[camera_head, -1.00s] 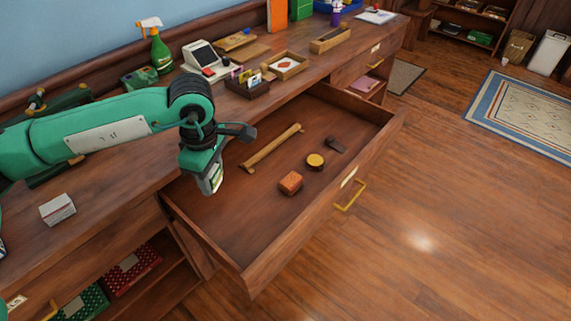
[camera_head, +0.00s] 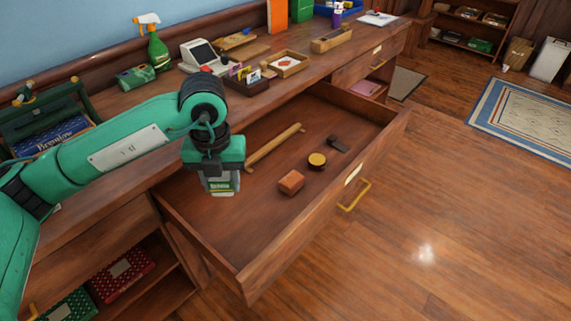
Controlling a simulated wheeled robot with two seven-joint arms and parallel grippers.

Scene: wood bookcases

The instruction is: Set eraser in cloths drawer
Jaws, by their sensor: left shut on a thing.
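My left gripper (camera_head: 218,172) points down over the left part of the open wooden drawer (camera_head: 215,230). It is shut on a small white and green block, which looks like the eraser (camera_head: 221,185). The fingers hide part of this block, and it appears held above the drawer floor. In the drawer lie a long wooden rod (camera_head: 274,146), a reddish-brown block (camera_head: 291,181), a round yellow-topped tin (camera_head: 317,160) and a small dark item (camera_head: 338,144). No cloths can be made out in it. My right gripper is out of view.
The counter behind holds a green spray bottle (camera_head: 155,45), a card reader (camera_head: 203,56), a dark card box (camera_head: 246,82) and wooden trays (camera_head: 288,64). The drawer's front left floor is bare. Red and green boxes (camera_head: 122,275) sit on a shelf below.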

